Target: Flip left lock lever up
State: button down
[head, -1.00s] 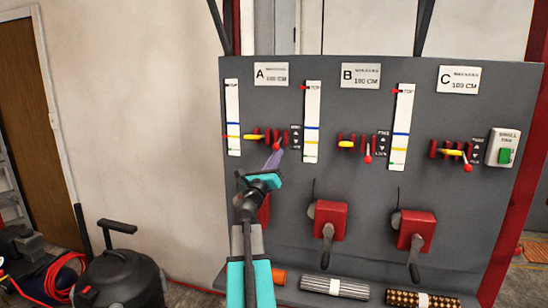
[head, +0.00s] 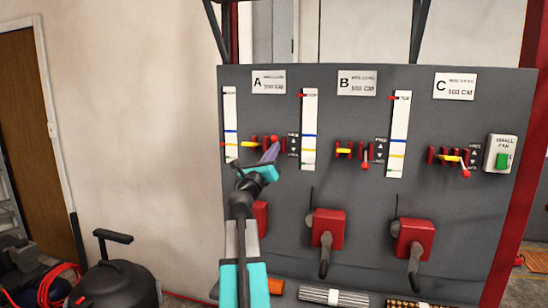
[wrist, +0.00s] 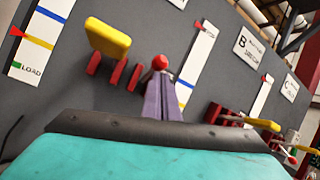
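The left lock lever, under label A, is red with a round red knob (head: 274,139). The knob sits at the upper right end of its red bracket, higher than the knobs of the B and C levers. In the wrist view the knob (wrist: 159,62) is just beyond the tips of my gripper (wrist: 164,82). The purple fingers are together, their tips at the lever and appearing to touch it from below. They hide most of its stem. In the head view my gripper (head: 270,152) reaches up to the lever from below.
A yellow handle (wrist: 108,38) is left of the lever. The B lock lever (head: 365,165) and C lock lever (head: 465,173) hang down. Red crank boxes (head: 328,228) stand out from the grey panel (head: 370,110) lower down. A black vacuum (head: 120,287) stands at the lower left.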

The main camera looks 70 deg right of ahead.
jog(key=shift+w+d+r, duration=0.15)
jog(key=shift+r, duration=1.35)
jog(key=b, duration=0.4)
send_near(275, 139)
jog(key=s+a, duration=0.2)
jog(key=shift+r, duration=0.2)
